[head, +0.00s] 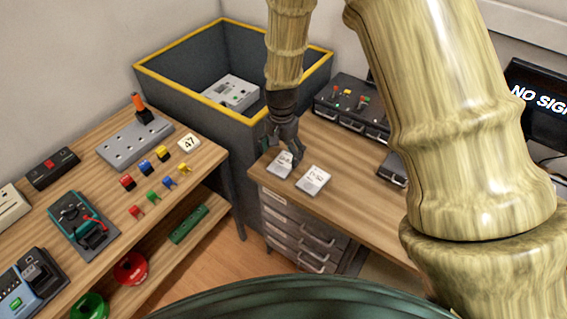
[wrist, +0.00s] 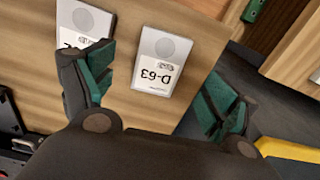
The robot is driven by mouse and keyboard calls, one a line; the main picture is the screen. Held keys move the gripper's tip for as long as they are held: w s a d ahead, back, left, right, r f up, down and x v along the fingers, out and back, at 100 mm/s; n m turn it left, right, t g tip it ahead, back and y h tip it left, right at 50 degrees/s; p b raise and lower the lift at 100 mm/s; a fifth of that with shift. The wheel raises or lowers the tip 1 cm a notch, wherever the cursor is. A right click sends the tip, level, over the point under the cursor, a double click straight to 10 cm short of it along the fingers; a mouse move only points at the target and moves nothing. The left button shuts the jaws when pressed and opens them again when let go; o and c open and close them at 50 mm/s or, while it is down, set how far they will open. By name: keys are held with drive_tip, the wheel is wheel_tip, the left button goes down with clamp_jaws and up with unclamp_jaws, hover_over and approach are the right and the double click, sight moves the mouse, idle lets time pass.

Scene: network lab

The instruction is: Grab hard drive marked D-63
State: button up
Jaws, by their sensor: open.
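The hard drive marked D-63 (wrist: 160,62) lies flat on the wooden desk in the wrist view, its label upside down. It sits between and beyond the fingers of my open, empty gripper (wrist: 162,88), with space on both sides. In the head view it appears to be the left drive (head: 279,166), just below my gripper (head: 283,152). A second similar drive (wrist: 84,22) lies to its left in the wrist view, partly hidden by a finger. In the head view, that drive (head: 314,180) is on the right, near the desk's front edge.
A dark bin with a yellow rim (head: 190,100) stands left of the desk and holds a grey device (head: 232,92). A black case with switches (head: 352,103) is at the desk's back. A wooden bench (head: 215,153) with tools and coloured connectors is at left.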

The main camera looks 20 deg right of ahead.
sight(282, 165)
drive_tip(key=shift+w+f+p, duration=0.1)
drive_tip(key=shift+f+p, duration=0.85)
drive_tip(key=shift+f, duration=1.75)
drive_tip(key=c, duration=1.2)
drive_tip(key=shift+c, duration=0.2)
